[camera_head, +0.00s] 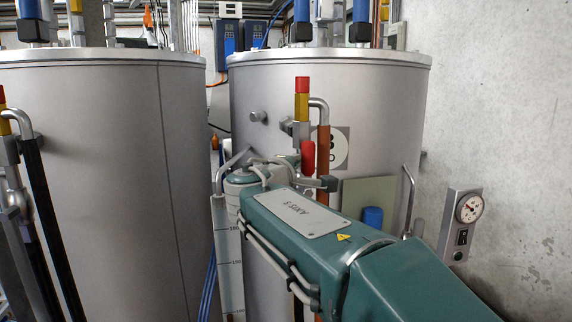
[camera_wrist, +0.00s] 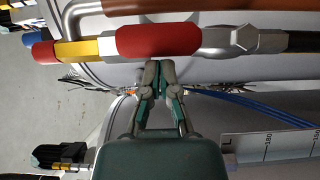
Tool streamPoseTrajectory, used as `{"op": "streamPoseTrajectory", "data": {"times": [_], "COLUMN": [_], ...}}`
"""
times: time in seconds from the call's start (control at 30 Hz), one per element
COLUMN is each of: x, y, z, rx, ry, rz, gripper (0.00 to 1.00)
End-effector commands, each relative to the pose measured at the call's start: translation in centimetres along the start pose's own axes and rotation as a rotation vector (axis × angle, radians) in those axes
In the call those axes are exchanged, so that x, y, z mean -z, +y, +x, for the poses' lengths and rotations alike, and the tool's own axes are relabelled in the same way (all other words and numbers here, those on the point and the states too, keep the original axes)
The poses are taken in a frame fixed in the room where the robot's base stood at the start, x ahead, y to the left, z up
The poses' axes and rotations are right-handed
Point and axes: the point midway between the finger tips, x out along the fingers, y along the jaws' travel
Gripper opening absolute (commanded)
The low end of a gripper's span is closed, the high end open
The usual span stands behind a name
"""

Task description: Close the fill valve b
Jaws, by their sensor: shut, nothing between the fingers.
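The valve's red handle (camera_head: 308,157) shows beside a vertical pipe with a yellow section (camera_head: 301,107) and red cap, in front of the right-hand tank. In the wrist view the red handle (camera_wrist: 172,40) lies along the line of the pipe, between the yellow section (camera_wrist: 98,48) and a grey metal fitting (camera_wrist: 243,39). My gripper (camera_wrist: 158,68) is shut and empty, with its fingertips just below the handle's edge in that picture. Whether they touch it I cannot tell. In the head view my arm hides much of the area below the valve.
The right tank (camera_head: 375,110) carries a partly hidden round label. The left tank (camera_head: 100,180) stands close by with its own piping. A gauge panel (camera_head: 461,222) is on the wall at right. A level scale (camera_head: 229,265) stands left of my arm; blue cables (camera_wrist: 255,101) run near my gripper.

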Motion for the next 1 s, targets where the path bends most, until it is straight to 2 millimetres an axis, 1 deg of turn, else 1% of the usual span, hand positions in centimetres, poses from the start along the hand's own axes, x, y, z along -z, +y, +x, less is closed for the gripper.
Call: {"op": "streamPoseTrajectory", "data": {"times": [0.27, 1.0], "x": [0.1, -1.1], "y": [0.0, 0.5], "z": [0.0, 0.7], "rx": [0.002, 0.078], "ry": [0.000, -0.001], "rz": [0.003, 0.120], "gripper": [0.00, 0.00]}}
